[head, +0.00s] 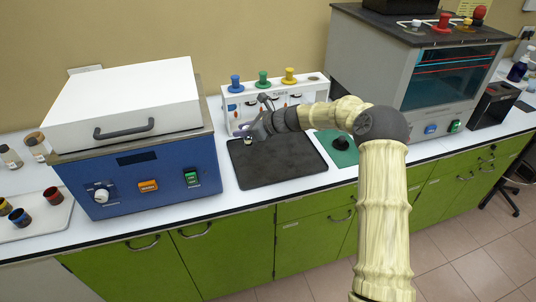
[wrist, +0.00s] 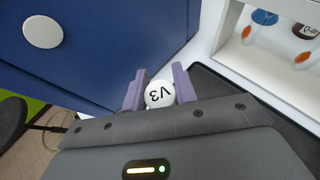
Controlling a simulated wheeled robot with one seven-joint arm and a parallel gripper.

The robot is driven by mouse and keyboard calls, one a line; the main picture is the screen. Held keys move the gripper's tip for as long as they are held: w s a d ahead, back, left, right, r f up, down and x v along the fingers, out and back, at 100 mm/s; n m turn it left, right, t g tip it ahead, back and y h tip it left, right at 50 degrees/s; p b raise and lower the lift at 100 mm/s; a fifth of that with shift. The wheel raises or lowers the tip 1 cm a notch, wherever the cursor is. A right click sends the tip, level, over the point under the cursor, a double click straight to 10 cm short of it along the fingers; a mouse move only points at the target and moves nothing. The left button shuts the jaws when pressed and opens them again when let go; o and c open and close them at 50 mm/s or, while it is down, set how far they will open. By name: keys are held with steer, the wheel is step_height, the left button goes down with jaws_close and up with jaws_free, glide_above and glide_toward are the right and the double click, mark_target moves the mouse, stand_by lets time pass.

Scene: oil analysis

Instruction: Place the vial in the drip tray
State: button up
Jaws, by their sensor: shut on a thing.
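The vial (wrist: 159,95) shows a round white cap marked V3 in the wrist view. My gripper (wrist: 159,91) is shut on it, with a purple finger on each side of the cap. In the head view my gripper (head: 245,132) is over the back left part of the dark drip tray (head: 278,165), which lies flat on the white counter. The vial's body is mostly hidden in both views, and I cannot tell whether it touches the tray. The tray's dark edge also shows in the wrist view (wrist: 207,80).
A blue machine with a white lid (head: 150,150) stands close left of the tray. A white rack with coloured knobs (head: 232,105) stands behind it. A green mat with a black knob (head: 343,150) and a grey oven (head: 425,85) are to the right. The tray's front is clear.

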mark_target(245, 143)
steer(key=f, duration=0.6)
steer(key=shift+w+d, duration=0.15)
steer(key=shift+w, duration=0.1)
steer(key=shift+f+p, duration=0.3)
steer(key=shift+f, duration=1.6)
steer(key=o, duration=1)
steer(key=shift+d, duration=0.1)
